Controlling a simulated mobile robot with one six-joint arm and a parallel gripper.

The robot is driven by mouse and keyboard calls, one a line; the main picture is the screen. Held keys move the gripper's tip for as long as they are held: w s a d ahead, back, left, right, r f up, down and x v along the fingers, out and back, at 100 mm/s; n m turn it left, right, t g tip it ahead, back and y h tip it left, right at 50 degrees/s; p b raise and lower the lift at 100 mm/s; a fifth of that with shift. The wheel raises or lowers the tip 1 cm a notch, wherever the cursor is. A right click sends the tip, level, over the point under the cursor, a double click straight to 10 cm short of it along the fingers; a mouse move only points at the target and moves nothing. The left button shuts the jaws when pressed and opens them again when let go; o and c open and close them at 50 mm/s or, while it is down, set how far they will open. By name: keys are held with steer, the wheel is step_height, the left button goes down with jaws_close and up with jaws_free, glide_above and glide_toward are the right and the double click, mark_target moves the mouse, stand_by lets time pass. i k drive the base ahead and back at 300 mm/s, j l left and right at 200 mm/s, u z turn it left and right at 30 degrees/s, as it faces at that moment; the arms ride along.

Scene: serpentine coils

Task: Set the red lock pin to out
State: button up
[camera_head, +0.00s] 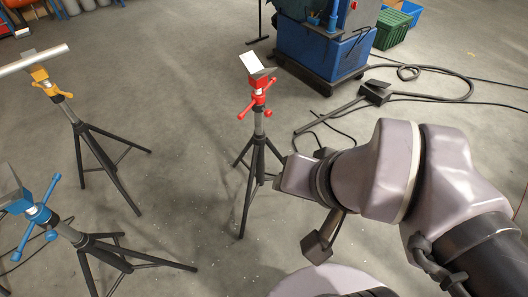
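The red stand head (260,93) sits on top of a dark tripod stand (257,165) near the middle of the view. Red bars with rounded ends stick out of the head at lower left and upper right. I cannot tell which of these is the red lock pin, or how far it is drawn. A bent pale metal plate (255,63) tops the head. My arm reaches in from the right, and its end is just right of the tripod, below the red head. My gripper (318,246) shows only as a dark block under the wrist; its fingers are not clear.
A yellow-headed stand (45,85) carries a pale pipe (33,60) at left. A blue-headed stand (38,214) is at lower left. A blue machine (325,45) stands behind, with a foot pedal (375,92) and cables on the floor. Floor between the stands is clear.

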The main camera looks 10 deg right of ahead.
mark_target(268, 113)
steer(key=i+j+z, duration=0.2)
steer(key=i+z, duration=0.2)
steer(key=i+j+z, duration=0.4)
steer(key=l, duration=0.1)
